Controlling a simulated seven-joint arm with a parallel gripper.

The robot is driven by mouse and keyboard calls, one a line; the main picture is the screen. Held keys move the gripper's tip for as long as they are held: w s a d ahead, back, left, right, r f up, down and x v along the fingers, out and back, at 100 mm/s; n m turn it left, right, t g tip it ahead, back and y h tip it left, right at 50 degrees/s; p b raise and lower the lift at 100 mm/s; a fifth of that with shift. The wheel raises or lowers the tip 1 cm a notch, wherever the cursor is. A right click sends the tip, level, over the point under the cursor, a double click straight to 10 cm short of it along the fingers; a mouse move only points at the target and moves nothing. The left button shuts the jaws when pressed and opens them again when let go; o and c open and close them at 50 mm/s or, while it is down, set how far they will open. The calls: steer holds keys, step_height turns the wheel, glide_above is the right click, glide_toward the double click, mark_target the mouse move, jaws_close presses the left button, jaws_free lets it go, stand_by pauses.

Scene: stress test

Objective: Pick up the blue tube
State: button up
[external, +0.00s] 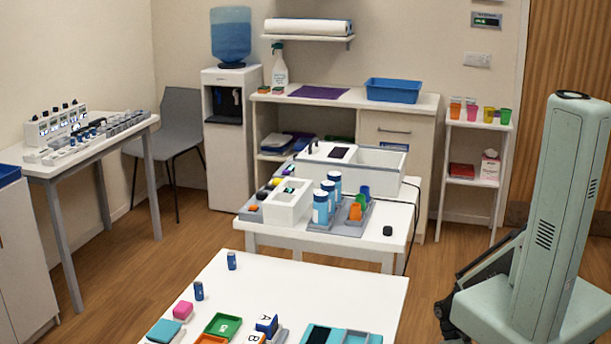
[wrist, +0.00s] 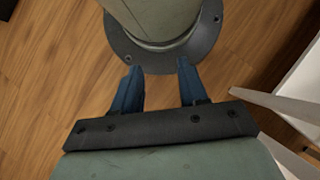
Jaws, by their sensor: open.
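Two small dark-blue tubes stand upright on the white front table (external: 300,290) in the external view. One blue tube (external: 231,261) is near the table's far left edge, and the other blue tube (external: 199,291) stands closer and to its left. My gripper (wrist: 159,68) shows in the wrist view with its two blue fingers apart and nothing between them. It is over the wooden floor, away from the front table's tubes. No tube shows in the wrist view. In the external view I cannot make out the fingers clearly.
Pink (external: 183,310) and teal blocks, a green tray (external: 222,326) and a teal tray (external: 320,336) lie along the front table's near side. Behind it, a second table (external: 385,230) holds larger blue-and-white bottles (external: 320,207) and cups. White furniture (wrist: 290,90) edges the wrist view's right.

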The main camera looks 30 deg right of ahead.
steer(key=o, duration=0.4)
steer(key=shift+c, duration=0.2)
